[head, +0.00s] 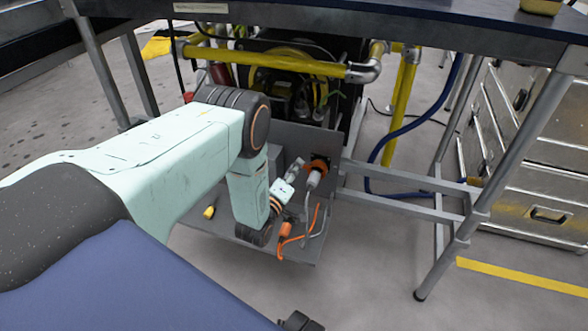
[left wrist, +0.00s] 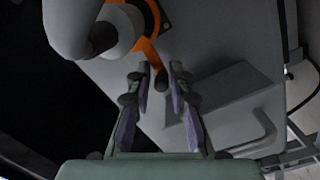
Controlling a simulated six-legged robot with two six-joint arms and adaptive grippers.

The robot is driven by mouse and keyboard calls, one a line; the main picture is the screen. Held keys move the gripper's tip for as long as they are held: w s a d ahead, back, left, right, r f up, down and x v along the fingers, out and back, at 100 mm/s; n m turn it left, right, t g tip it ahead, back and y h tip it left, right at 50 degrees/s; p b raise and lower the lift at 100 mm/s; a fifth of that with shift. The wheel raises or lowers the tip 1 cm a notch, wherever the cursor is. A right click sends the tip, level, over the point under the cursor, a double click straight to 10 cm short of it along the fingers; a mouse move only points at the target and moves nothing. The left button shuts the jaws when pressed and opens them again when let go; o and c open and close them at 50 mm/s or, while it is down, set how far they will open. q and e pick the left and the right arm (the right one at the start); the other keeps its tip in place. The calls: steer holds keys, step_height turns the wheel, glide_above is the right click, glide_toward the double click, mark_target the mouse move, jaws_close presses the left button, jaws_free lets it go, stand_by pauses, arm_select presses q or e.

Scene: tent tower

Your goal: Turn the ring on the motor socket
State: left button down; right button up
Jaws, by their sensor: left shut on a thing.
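The orange ring (head: 318,163) sits around the motor socket on an upright grey panel under the bench. A pale grey plug (head: 313,180) with a cable is in the socket; in the left wrist view the plug (left wrist: 112,28) partly covers the ring (left wrist: 152,28). An orange lever with a dark tip (left wrist: 158,76) sticks out from the ring. My left gripper (head: 299,166) is at the ring's left side, small in the head view. In the left wrist view its fingers (left wrist: 157,82) are shut on the lever, one on each side.
A grey base plate (head: 218,240) holds an orange connector (head: 286,229), loose cables and a small yellow piece (head: 209,212). Yellow pipes (head: 265,60) and a bench leg (head: 460,210) stand close around.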

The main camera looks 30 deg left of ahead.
arm_select(q)
steer(key=r+m+p, duration=0.1)
steer(key=m, duration=0.1)
steer(key=r+m+p, duration=0.1)
steer(key=p, duration=0.1)
steer(key=shift+d+m, duration=0.2)
steer(key=shift+m, duration=0.2)
steer(key=shift+w+d+r+m+g+y+p, duration=0.25)
steer(key=shift+d+r+m+p, duration=0.45)
steer(key=shift+m, duration=1.35)
steer(key=shift+w+d+r+m+g+y+p, duration=0.35)
steer(key=shift+d+m+p, duration=0.7)
steer(key=shift+m, duration=1.05)
steer(key=shift+d+r+m+g+y+p, duration=0.15)
steer(key=shift+d+r+m+p, duration=0.6)
steer(key=shift+m, duration=1.3)
steer(key=shift+d+f, duration=0.1)
steer(key=c, duration=1.4)
jaws_free()
steer(key=shift+o, duration=0.2)
steer(key=shift+w+d, duration=0.1)
